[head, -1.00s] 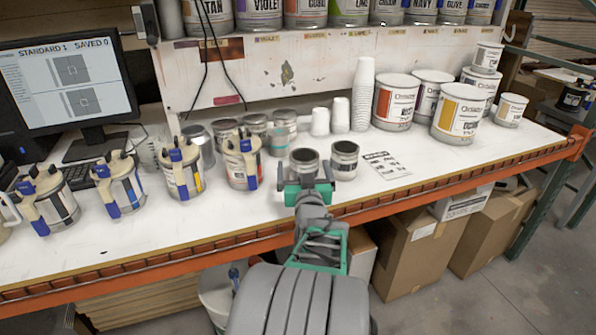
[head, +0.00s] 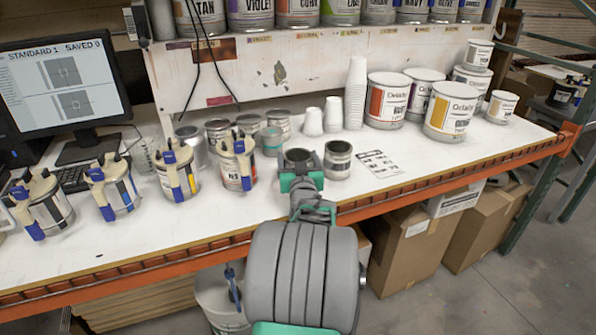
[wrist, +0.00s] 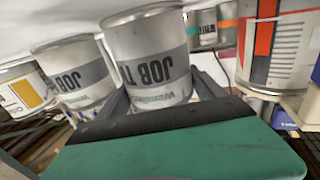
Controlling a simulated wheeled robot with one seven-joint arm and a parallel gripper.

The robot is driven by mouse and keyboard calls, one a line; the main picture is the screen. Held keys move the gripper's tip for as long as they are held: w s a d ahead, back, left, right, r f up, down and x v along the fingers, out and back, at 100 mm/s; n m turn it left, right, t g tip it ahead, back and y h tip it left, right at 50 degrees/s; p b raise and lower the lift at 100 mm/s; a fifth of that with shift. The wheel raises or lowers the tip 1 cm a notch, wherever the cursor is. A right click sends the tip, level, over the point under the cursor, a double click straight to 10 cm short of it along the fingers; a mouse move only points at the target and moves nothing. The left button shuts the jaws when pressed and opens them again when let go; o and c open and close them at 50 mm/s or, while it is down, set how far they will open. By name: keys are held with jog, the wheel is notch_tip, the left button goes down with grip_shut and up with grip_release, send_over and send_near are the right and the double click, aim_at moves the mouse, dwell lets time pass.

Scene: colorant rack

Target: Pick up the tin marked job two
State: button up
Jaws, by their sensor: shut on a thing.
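A small grey tin (wrist: 148,50) with a grey label band stands between the fingers of my gripper (head: 301,174). In the wrist view its label reads "JOB T", and the rest of the word is cut off or hidden. The same tin shows in the head view (head: 298,156), with a dark open-looking top. My gripper is shut on it from the front. I cannot tell whether the tin is off the bench. A second similar tin (head: 338,160) stands close on the right in the head view. It also shows in the wrist view (wrist: 75,76), its label reading "JOB".
Clamped paint cans (head: 238,163) stand to the left. More small tins (head: 218,131) and white cup stacks (head: 356,95) are behind. A printed sheet (head: 380,163) lies to the right, before large paint cans (head: 388,100). The bench's orange front edge (head: 400,203) is near.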

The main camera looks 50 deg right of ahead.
jog(key=c, duration=0.7)
